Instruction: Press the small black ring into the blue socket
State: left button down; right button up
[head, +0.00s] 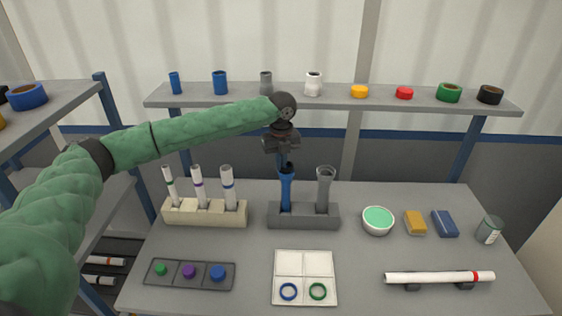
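The blue socket (286,190) is the flared top of a blue pipe that stands upright in the left place of a dark grey holder (303,222). My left gripper (284,153) points down just above the socket's mouth. Its fingers look dark and small, so I cannot tell whether they are open or shut. Something dark shows at the socket's mouth. I cannot tell whether it is the small black ring or the shaded opening. My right gripper is out of view.
A grey pipe (324,188) stands close right of the blue one. A beige rack (206,215) with white pipes is to the left. A shelf (330,99) with fittings runs behind. A green bowl (377,221) and a white pipe (437,278) lie right.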

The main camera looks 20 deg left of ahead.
pick_arm(q)
jog(key=shift+p, duration=0.5)
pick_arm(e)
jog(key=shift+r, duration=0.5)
pick_arm(q)
jog(key=c, duration=1.1)
grip_release()
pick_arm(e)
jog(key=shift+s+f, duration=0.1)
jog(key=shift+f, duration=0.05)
pick_arm(q)
jog(key=shift+r+p, duration=1.1)
jog(key=shift+r, duration=0.1)
jog(key=shift+r+p, duration=1)
jog(key=shift+r, duration=0.1)
jog(key=shift+r+p, duration=0.9)
jog(key=shift+r, duration=0.25)
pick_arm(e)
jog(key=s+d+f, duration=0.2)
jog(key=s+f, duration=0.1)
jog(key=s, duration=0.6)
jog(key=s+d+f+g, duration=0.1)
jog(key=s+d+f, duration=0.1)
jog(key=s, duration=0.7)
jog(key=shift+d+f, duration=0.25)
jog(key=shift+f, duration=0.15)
